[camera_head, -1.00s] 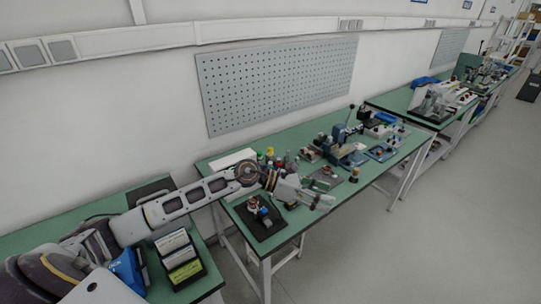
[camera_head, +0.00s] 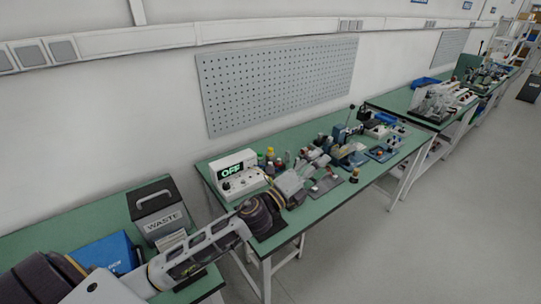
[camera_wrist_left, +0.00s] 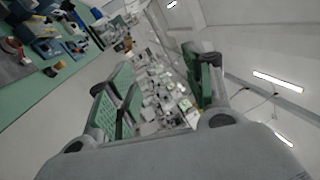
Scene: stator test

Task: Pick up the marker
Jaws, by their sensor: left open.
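I cannot make out the marker for certain in either view. Several small upright bottles and sticks (camera_head: 270,157) stand on the middle green bench, behind my left gripper. My left gripper (camera_head: 318,162) is over that bench among the small items, and its fingertips are small and hard to separate in the head view. In the left wrist view the two green-padded fingers (camera_wrist_left: 160,92) are spread apart with nothing held between them. My right gripper is in neither view.
A white device reading OFF (camera_head: 236,174) stands at the bench's left end. Blue fixtures (camera_head: 350,153) crowd its right part. A WASTE bin (camera_head: 158,211) and a blue box (camera_head: 104,255) are on the near bench (camera_head: 62,232). Open floor lies to the right.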

